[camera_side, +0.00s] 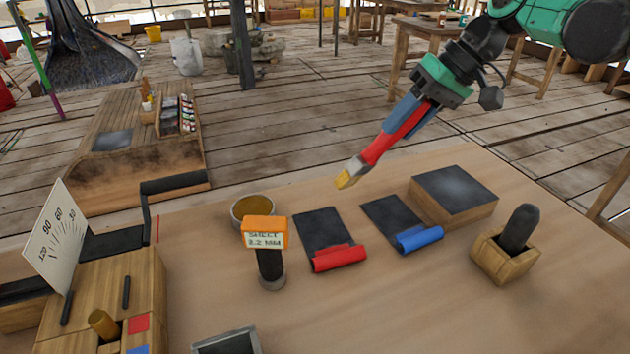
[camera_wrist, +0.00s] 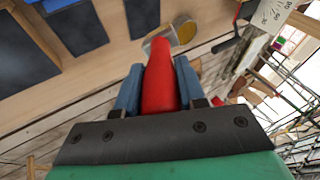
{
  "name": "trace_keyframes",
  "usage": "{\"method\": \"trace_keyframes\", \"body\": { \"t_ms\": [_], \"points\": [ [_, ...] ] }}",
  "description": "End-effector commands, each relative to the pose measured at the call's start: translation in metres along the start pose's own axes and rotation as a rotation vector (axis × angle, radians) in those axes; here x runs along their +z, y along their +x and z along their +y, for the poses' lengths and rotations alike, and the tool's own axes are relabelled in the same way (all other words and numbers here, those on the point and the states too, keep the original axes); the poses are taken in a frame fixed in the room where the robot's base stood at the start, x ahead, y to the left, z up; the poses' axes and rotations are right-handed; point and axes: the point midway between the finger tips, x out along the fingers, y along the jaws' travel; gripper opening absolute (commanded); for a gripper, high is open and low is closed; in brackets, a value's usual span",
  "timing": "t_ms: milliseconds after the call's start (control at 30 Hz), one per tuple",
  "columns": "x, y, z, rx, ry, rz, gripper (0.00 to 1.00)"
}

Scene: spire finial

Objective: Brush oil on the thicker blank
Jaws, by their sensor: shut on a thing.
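My gripper (camera_side: 405,116) is shut on the handle of a red brush (camera_side: 384,145), held tilted in the air above the table. Its yellowish bristles (camera_side: 347,180) point down to the left, clear of everything below. The red handle also shows between my fingers in the wrist view (camera_wrist: 160,85). Two dark flat blanks lie on the table, one with a red roll-shaped end (camera_side: 338,258) and one with a blue one (camera_side: 419,239). I cannot tell which blank is thicker. A round pot of amber oil (camera_side: 252,207) stands left of the red-ended blank.
A post with an orange sign reading "SHEET 2.2 MM" (camera_side: 265,234) stands in front of the pot. A dark-topped block (camera_side: 453,193) and a wooden holder with a black knob (camera_side: 506,252) are right. A wooden device with a dial (camera_side: 58,238) stands left. Table is clear at front right.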

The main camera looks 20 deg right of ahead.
Motion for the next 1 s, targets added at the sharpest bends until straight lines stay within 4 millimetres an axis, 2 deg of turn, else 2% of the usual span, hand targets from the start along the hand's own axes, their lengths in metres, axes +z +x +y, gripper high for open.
{"method": "trace_keyframes", "body": {
  "t_ms": [33,100,200,300,700,1000],
  "points": [
    [-0.004,0.006,-0.019,-0.002,-0.009,0.0,0.0],
    [-0.009,0.011,-0.04,-0.002,-0.007,0.009,0.0],
    [-0.013,0.017,-0.06,-0.004,-0.003,0.02,0.0],
    [-0.014,0.021,-0.069,-0.006,0.001,0.026,0.0],
    [-0.003,0.055,-0.051,-0.006,0.003,0.028,0.0],
    [0.0,0.061,-0.047,-0.006,0.003,0.028,0.0]
  ]
}}
